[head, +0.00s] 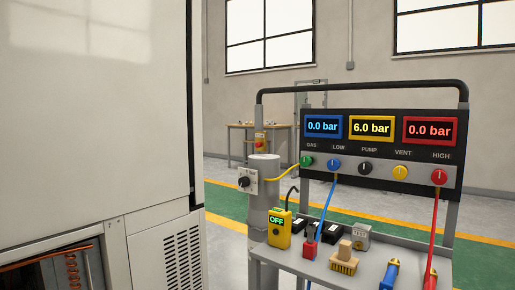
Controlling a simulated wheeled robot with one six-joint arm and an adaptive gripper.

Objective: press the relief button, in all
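No button labelled relief can be made out in the head view. The gauge panel (380,190) on the cart shows a blue display (322,127) at 0.0 bar, a yellow display (372,128) at 6.0 bar and a red display (430,131) at 0.0 bar. Below are knobs labelled GAS, LOW, PUMP, VENT and HIGH. A small grey box with a black knob (244,182) is on the post left of the panel. My gripper is not in view.
A white cabinet (90,120) fills the left, with copper coils (72,268) in its lower opening. The cart shelf (305,262) holds a yellow meter (280,229) reading OFF, a brush (345,262) and other tools. Blue and red hoses hang before the panel. A workbench (258,127) stands behind.

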